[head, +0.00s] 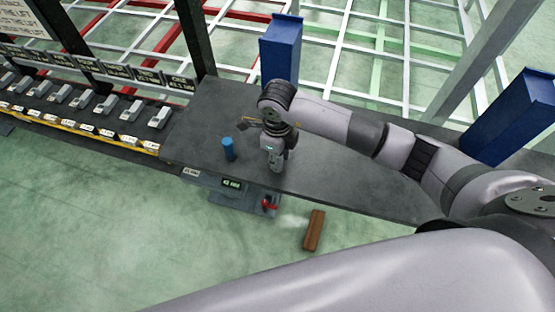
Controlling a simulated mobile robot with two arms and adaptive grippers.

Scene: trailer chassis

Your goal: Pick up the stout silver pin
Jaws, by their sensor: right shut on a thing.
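My right gripper (275,166) points down over the dark grey table (205,115), near its front edge. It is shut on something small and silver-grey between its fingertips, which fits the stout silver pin. The fingers and wrist hide most of it, so its outline and whether it touches the table cannot be told. My left gripper is not in view.
A blue cylinder (229,149) stands on the table just left of my right gripper. Blue posts (281,50) rise behind and at right. A rack of parts (90,108) is at left. A brown block (313,230) lies below the table's front edge.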

